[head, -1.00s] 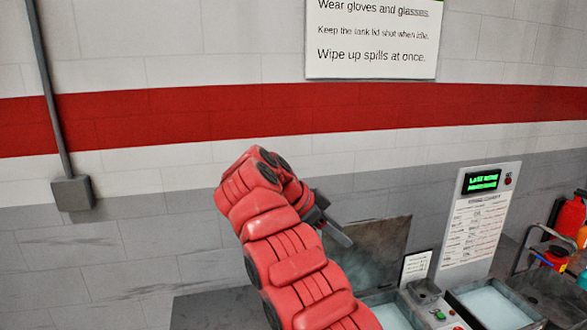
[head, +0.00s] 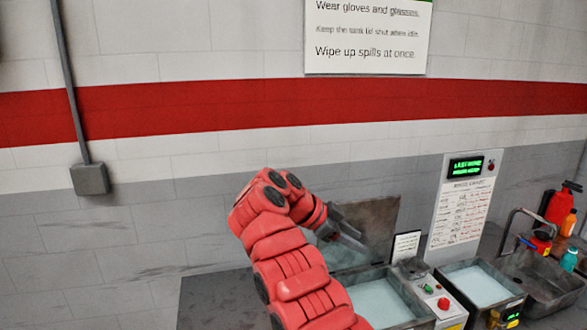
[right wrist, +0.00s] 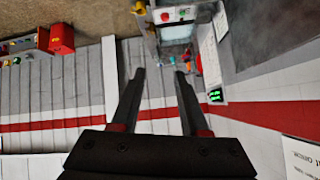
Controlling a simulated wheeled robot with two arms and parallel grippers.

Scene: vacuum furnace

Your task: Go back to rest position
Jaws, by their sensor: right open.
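My right arm comes up from the bottom of the head view, and its gripper (head: 348,236) is in the air in front of the dark raised lid by the left tank. In the right wrist view my right gripper (right wrist: 158,75) has its two fingers spread apart with nothing between them. My left gripper is not in the head view.
Two tanks of pale liquid, a left one (head: 428,315) and a right one (head: 518,296), stand at the lower right. A control box (head: 440,298), a display panel (head: 468,200), a sink (head: 560,285) and a red extinguisher (head: 558,207) are near them. A wall sign (head: 367,35) hangs above.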

